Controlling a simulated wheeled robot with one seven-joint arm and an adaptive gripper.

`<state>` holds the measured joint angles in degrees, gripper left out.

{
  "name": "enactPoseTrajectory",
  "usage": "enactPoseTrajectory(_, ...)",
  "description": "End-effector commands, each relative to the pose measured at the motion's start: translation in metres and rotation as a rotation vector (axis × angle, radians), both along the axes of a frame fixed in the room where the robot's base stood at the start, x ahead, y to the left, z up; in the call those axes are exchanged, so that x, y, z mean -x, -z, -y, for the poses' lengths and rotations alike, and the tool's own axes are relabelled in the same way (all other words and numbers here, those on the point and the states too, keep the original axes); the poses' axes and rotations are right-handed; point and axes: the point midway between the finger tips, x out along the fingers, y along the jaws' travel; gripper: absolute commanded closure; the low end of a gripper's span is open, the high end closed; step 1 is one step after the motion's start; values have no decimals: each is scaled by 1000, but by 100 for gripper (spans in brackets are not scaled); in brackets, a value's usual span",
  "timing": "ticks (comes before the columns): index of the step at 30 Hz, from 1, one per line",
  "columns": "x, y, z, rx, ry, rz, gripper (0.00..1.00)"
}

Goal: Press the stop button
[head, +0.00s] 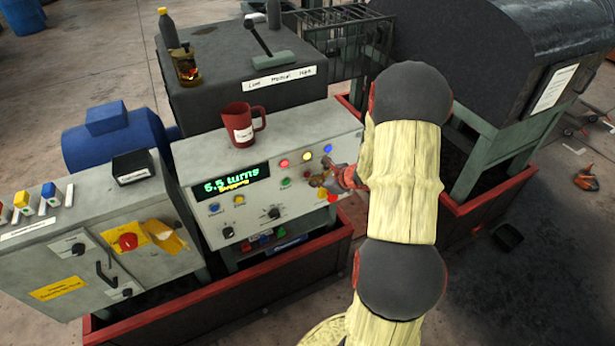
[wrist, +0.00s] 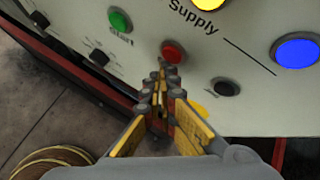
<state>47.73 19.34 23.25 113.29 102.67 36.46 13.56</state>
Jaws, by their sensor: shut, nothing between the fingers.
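The stop button appears to be the small red button (wrist: 173,50) on the grey panel in the wrist view, right of a green button (wrist: 120,20) whose label seems to read Start. No label on the red button is readable. My gripper (wrist: 162,68) is shut and empty, its fingertips just below the red button in the picture. I cannot tell whether they touch it. In the head view my gripper (head: 317,181) is at the right part of the control panel (head: 230,176) and hides the spot beside the green button (head: 285,183).
Red (head: 284,163), yellow (head: 307,157) and blue (head: 328,149) round lamps or buttons sit above. A larger red knob (head: 333,197) is low at the panel's right. A red mug (head: 240,125) stands on the panel's top. The display (head: 230,183) reads 5.5 turns.

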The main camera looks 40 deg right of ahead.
Motion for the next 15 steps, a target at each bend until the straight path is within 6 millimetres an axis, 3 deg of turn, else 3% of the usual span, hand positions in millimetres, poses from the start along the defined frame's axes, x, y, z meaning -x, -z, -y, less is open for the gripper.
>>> enactPoseTrajectory(15,10,0,-2,0,3,0,100)
